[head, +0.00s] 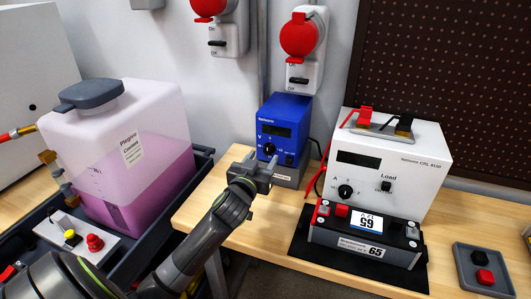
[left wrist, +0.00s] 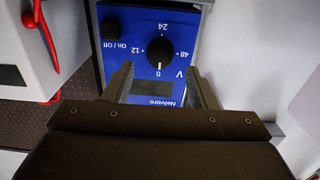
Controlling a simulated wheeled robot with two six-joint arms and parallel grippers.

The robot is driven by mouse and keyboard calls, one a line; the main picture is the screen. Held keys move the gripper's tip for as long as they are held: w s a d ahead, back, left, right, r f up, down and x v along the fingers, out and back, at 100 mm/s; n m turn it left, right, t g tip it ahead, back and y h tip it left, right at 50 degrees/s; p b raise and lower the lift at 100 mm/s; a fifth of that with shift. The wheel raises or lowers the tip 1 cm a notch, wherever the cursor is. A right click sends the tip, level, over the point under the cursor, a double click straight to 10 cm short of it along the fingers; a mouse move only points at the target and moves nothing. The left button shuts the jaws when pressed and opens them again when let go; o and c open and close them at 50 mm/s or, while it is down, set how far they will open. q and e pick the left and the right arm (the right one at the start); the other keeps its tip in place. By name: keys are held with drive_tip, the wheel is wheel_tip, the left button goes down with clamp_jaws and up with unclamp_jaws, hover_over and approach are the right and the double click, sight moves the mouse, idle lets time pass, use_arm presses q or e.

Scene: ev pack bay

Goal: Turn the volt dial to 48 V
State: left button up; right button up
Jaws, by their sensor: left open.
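The blue power supply (head: 283,125) stands on the wooden bench, with a dark display above its knob. Its black volt dial (head: 268,148) also shows in the left wrist view (left wrist: 160,51), where the panel appears upside down. The dial's white mark points at 0; the 12, 24 and 48 labels sit around it. My left gripper (head: 263,162) is open in front of the supply's panel. In the left wrist view its fingers (left wrist: 161,80) are spread below the dial and apart from it, with nothing between them. My right gripper is not in view.
Right of the supply stands a white load unit (head: 400,150), with a battery module (head: 365,238) on a black mat before it. A red lead (head: 322,170) runs between the units. A purple-filled coolant tank (head: 130,150) stands left. A small tray (head: 488,286) sits at the right.

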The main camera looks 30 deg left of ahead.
sight(268, 151)
use_arm(q)
drive_tip(key=shift+x, duration=1.65)
drive_tip(key=shift+c, duration=0.4)
drive_tip(key=c, duration=0.9)
